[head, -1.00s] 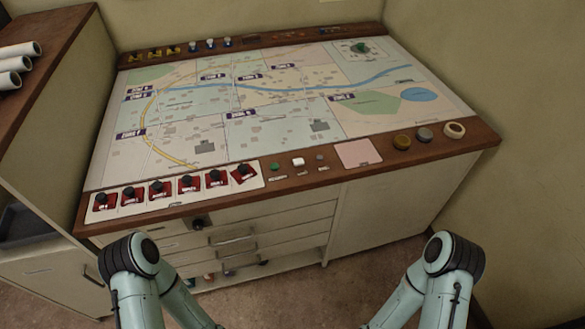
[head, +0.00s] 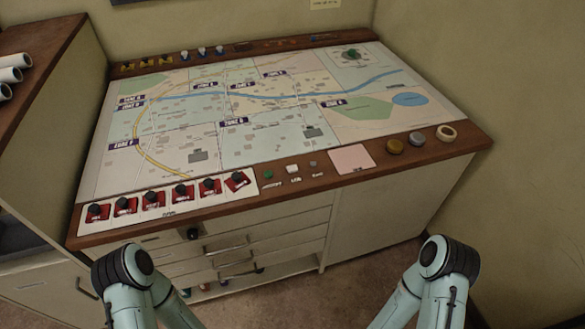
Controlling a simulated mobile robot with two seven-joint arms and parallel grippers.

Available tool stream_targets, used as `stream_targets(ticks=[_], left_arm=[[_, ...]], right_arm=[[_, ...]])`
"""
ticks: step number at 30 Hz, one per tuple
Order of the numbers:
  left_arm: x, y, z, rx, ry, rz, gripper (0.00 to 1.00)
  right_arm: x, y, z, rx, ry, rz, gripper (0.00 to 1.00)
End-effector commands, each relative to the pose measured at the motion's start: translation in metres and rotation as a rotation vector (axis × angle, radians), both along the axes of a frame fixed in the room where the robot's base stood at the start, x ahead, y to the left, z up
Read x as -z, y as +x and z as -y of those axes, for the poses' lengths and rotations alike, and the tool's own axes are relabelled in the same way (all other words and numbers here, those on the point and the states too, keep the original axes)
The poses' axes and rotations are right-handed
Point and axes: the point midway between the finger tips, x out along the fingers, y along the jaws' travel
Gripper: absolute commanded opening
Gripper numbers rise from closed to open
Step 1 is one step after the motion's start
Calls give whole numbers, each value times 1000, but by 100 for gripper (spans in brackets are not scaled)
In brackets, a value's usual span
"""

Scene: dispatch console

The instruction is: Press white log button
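The white button (head: 292,169) is a small square cap on the wooden front rim of the dispatch console (head: 445,153). It stands between a green round button (head: 267,174) and a small grey button (head: 313,163). A tiny label lies in front of it, too small to read surely. Both my arms show at the bottom of the head view, below the console front. Neither gripper is in the picture, and nothing of mine touches the white button.
Red switches with black knobs (head: 153,200) line the left front rim. A cabinet with white rolls (head: 12,74) stands at the left.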

Motion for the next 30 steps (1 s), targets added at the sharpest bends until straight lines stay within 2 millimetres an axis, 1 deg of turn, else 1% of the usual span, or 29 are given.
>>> stream_targets(ticks=[1,2,3,5,6,8,9,30], left_arm=[[0,0,0,0,0,0,0],[0,0,0,0,0,0,0],[0,0,0,0,0,0,0],[0,0,0,0,0,0,0],[0,0,0,0,0,0,0],[0,0,0,0,0,0,0],[0,0,0,0,0,0,0],[0,0,0,0,0,0,0]], right_arm=[[0,0,0,0,0,0,80],[0,0,0,0,0,0,71],[0,0,0,0,0,0,58],[0,0,0,0,0,0,38],[0,0,0,0,0,0,25],[0,0,0,0,0,0,6],[0,0,0,0,0,0,0],[0,0,0,0,0,0,0]])
